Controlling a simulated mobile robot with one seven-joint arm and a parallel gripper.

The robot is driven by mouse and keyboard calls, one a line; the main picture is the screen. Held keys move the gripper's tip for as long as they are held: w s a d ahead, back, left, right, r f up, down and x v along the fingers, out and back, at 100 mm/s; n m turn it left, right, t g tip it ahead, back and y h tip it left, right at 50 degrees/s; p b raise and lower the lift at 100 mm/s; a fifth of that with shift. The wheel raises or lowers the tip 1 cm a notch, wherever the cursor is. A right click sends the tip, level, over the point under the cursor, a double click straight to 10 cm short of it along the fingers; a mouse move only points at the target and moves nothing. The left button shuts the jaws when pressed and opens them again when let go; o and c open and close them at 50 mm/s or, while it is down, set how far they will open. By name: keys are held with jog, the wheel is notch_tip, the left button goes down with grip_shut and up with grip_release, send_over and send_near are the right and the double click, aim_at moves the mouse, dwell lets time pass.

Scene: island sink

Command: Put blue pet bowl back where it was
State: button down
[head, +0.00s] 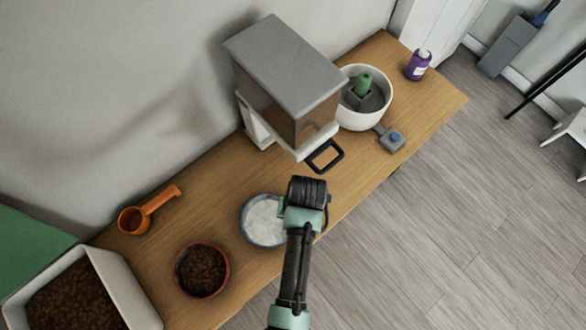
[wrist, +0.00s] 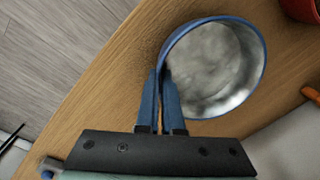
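The blue pet bowl (head: 252,234), blue-rimmed with a pale silvery inside, is on the wooden bench between the red bowl and the dispenser. In the wrist view the bowl (wrist: 222,72) looks empty. My gripper (wrist: 163,80) has its two blue fingers close together at the bowl's near rim, one inside and one outside, and looks shut on the rim. In the head view my gripper's wrist covers the bowl's right side and the fingertips are hidden. I cannot tell whether the bowl rests fully on the bench or is slightly raised.
A red bowl of brown kibble (head: 202,271) and an orange scoop (head: 150,209) are left of it. A white bin of kibble (head: 125,285) is at lower left. A grey-topped dispenser (head: 285,65), white fountain (head: 362,122) and purple bottle (head: 418,65) stand farther right.

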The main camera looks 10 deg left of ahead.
jog(key=shift+w+f, duration=0.1)
jog(key=shift+f, duration=0.15)
jog(key=shift+f, duration=0.15)
jog(key=c, duration=1.1)
grip_release()
jog(key=shift+o, duration=0.2)
notch_tip(320, 180, up, 12)
jog(key=d+p, duration=0.1)
jog(key=shift+w, duration=0.1)
